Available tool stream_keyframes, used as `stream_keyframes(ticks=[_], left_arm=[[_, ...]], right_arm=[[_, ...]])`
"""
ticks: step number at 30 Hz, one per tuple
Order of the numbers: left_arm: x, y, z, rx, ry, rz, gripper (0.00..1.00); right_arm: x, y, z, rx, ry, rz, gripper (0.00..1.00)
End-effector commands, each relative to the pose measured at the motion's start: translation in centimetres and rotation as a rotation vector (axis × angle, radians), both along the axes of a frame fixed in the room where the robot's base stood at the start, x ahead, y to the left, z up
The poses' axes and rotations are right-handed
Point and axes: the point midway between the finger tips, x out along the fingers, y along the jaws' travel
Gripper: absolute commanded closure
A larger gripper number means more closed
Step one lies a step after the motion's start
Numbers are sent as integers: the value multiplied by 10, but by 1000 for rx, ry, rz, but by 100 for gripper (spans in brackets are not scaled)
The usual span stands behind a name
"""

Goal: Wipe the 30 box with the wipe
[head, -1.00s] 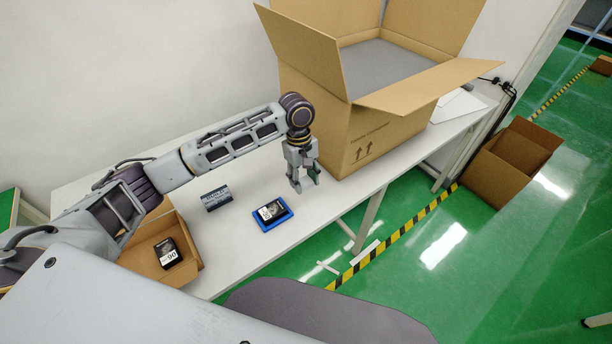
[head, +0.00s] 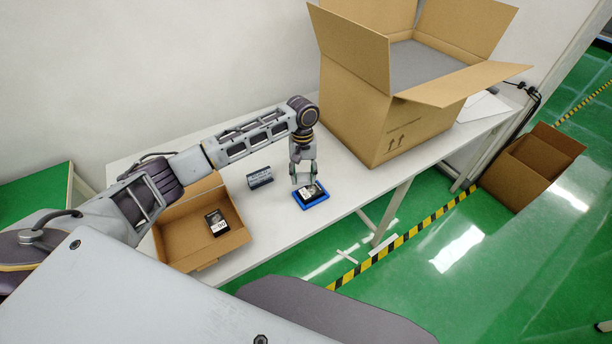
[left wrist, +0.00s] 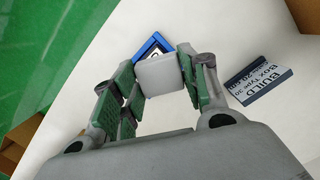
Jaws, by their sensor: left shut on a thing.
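My left gripper (head: 304,180) is over the blue tray (head: 322,199). It is shut on a pale grey square piece (left wrist: 160,74), which looks like the wipe and shows between the fingers in the left wrist view. A black box with a white label (head: 308,191) lies in the tray, below the fingers and partly hidden by them. I cannot tell whether the wipe touches it. The tray's blue corner (left wrist: 150,48) shows behind the wipe in the left wrist view. My right gripper is not in view.
An open cardboard box (head: 178,238) on the table's left part holds another black box with a white label (head: 216,222). A large open carton (head: 350,115) stands at the right. The white table (head: 275,228) is clear in front of the tray.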

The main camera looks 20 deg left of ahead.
Motion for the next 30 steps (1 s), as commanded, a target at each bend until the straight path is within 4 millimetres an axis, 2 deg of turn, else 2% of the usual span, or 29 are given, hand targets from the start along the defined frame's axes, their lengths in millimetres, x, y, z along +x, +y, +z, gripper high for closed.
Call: stream_keyframes(ticks=[9,15,30], left_arm=[[4,3,-1,1,-1,-246,75],[4,2,-1,1,0,-346,75],[3,2,-2,1,0,-372,75]], right_arm=[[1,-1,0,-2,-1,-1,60],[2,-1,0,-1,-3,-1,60],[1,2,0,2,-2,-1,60]])
